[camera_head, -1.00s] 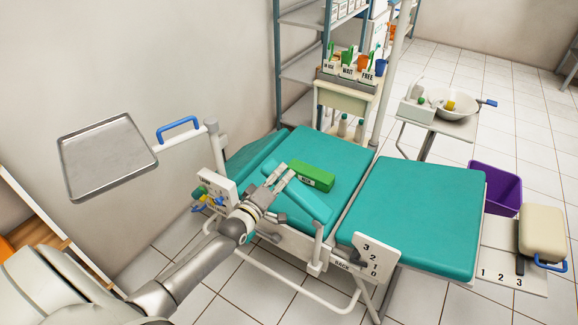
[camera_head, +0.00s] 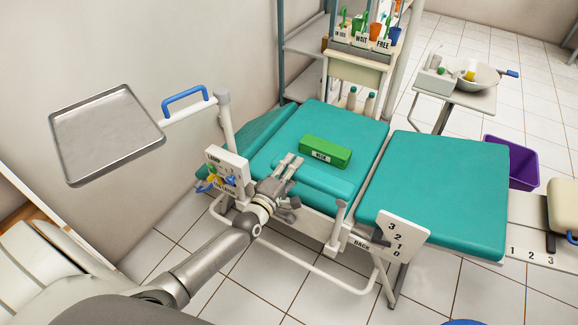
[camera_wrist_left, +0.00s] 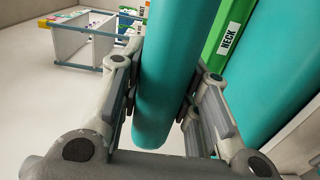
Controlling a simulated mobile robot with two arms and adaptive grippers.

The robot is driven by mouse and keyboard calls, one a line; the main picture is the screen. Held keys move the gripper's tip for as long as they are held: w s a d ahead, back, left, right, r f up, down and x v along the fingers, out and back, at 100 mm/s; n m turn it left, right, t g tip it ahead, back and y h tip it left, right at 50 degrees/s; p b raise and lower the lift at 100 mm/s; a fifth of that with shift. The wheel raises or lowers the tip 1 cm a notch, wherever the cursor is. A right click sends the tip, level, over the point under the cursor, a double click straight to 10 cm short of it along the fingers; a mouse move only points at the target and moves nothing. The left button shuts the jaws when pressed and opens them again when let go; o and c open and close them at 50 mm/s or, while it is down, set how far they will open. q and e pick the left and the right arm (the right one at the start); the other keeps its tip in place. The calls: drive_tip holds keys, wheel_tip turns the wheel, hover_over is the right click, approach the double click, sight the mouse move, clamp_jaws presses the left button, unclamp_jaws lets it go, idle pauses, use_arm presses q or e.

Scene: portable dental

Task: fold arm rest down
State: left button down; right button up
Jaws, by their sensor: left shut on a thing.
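The arm rest (camera_head: 318,181) is a long teal padded bar along the near side of the teal dental chair (camera_head: 440,185). It lies roughly level along the seat's near edge, its right end by a pale post. My left gripper (camera_head: 286,166) is shut on the arm rest near its left end. In the left wrist view the arm rest (camera_wrist_left: 172,75) runs between the two fingers, which sit on either side of it. A green box marked NECK (camera_head: 326,152) lies on the chair just behind the arm rest. My right gripper is not in view.
A metal tray (camera_head: 105,135) on a blue-handled arm is at the left. A lever panel (camera_head: 228,168) stands left of my gripper. A numbered BACK panel (camera_head: 402,234) is at the chair's near side. A basin table (camera_head: 455,95) and purple bin (camera_head: 510,163) stand right.

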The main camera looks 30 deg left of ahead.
use_arm(q)
drive_tip(key=shift+f, duration=0.15)
drive_tip(key=c, duration=1.1)
unclamp_jaws()
drive_tip(key=shift+s, duration=0.1)
drive_tip(key=s, duration=1.2)
drive_tip(key=shift+a, duration=0.2)
drive_tip(key=shift+w, duration=0.1)
